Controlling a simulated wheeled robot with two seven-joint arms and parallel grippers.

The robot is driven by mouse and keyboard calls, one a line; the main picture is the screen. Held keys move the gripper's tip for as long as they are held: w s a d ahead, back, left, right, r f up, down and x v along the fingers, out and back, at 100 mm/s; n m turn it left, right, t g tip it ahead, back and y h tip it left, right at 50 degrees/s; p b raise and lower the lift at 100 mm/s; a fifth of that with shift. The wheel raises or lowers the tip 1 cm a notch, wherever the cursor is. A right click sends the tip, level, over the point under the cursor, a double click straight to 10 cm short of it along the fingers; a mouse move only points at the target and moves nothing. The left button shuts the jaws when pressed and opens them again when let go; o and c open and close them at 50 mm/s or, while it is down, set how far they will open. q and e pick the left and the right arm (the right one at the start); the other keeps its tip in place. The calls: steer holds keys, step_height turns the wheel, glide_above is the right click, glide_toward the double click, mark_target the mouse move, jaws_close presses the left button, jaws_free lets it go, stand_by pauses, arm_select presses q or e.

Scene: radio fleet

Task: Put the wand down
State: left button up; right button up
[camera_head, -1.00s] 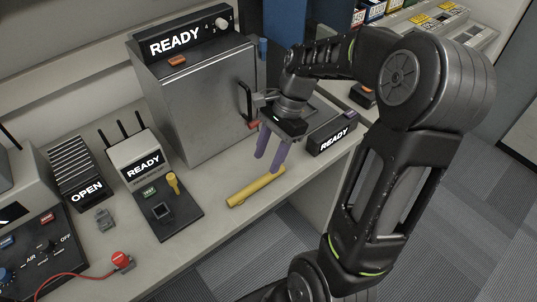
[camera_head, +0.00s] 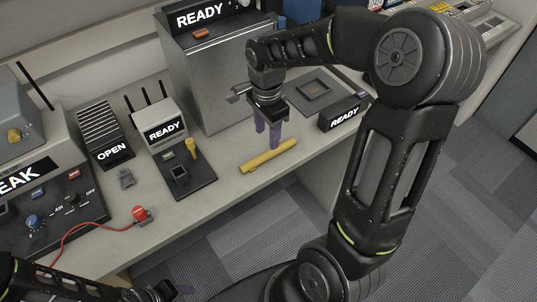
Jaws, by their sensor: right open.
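The wand appears to be the yellow rod (camera_head: 267,157) lying on the grey bench near its front edge. My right gripper (camera_head: 268,139) is open, with its purple fingers pointing down just behind the rod's middle in the picture. Its fingertips look very near the rod, but I cannot tell whether they touch it. The rod rests flat along the bench. My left gripper (camera_head: 168,292) shows only partly at the bottom edge, and its jaws are not clear.
A metal cabinet (camera_head: 215,85) marked READY stands behind my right gripper. A dark READY pad (camera_head: 342,113) sits to the right. A black plate (camera_head: 190,180) with a yellow knob lies left of the rod. A red plug (camera_head: 139,213) with a cable lies further left.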

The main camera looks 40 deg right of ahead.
mark_target(268, 152)
steer(key=shift+f, duration=1.15)
steer(key=shift+s+f+p, duration=0.2)
steer(key=shift+f+p, duration=0.45)
steer(key=shift+f, duration=2)
jaws_close()
